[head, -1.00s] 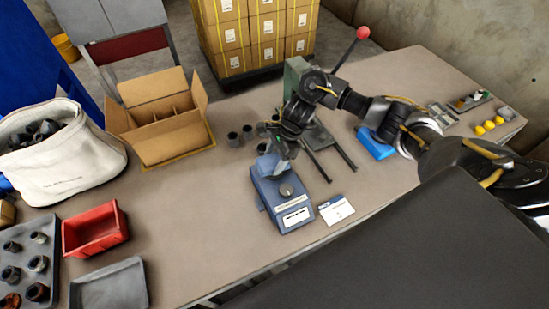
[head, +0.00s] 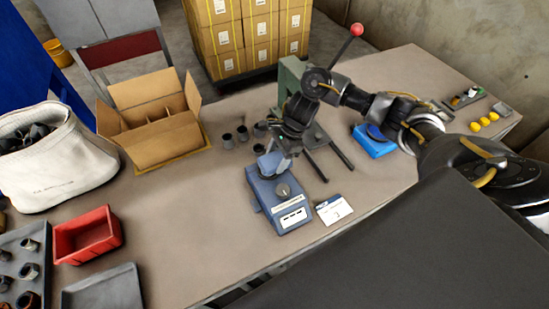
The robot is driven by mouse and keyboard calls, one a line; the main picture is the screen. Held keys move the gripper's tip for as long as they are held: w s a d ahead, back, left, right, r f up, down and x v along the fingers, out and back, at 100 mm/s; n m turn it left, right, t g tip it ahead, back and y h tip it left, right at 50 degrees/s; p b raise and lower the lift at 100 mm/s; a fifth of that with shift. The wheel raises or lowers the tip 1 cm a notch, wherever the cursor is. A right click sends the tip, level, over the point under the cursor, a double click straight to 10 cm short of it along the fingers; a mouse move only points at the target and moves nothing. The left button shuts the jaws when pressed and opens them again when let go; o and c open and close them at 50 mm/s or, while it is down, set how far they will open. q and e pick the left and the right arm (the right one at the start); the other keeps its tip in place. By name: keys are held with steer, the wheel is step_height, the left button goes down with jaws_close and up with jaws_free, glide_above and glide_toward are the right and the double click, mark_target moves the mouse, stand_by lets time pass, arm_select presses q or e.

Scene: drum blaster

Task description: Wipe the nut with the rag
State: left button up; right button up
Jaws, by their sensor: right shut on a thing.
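My right gripper (head: 277,153) points down over the back of a blue-grey bench device (head: 277,202) with a round knob and a label. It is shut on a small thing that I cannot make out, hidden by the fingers. Several dark nuts (head: 243,134) stand on the table just left of the gripper. More nuts (head: 29,271) sit in a grey tray at the lower left. My left gripper is not in view.
An open cardboard box (head: 160,140) with dividers stands left of the nuts. A white sack (head: 62,170), a red bin (head: 88,236) and an empty grey tray (head: 104,290) are at the left. A white card (head: 333,209) lies beside the device. A red-knobbed lever (head: 356,30) rises behind my arm.

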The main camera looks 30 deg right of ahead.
mark_target(264, 163)
steer(key=shift+a, duration=0.1)
steer(key=shift+w+a+b, duration=0.15)
steer(key=shift+a+b, duration=0.05)
steer(key=shift+a, duration=0.85)
steer(key=shift+w+a+b, duration=0.1)
steer(key=shift+a+b, duration=0.05)
steer(key=shift+a, duration=0.9)
steer(key=shift+s+d+f+b, duration=0.1)
steer(key=shift+d+b, duration=0.3)
steer(key=shift+d, duration=0.35)
steer(key=shift+s+d+b, duration=0.15)
steer(key=shift+d+b, duration=0.4)
steer(key=shift+d, duration=0.9)
steer(key=shift+w+a, duration=0.15)
steer(key=shift+a, duration=0.95)
steer(key=shift+w+a, duration=0.1)
steer(key=shift+a, duration=1)
steer(key=shift+d+b, duration=0.15)
steer(key=shift+b, duration=0.2)
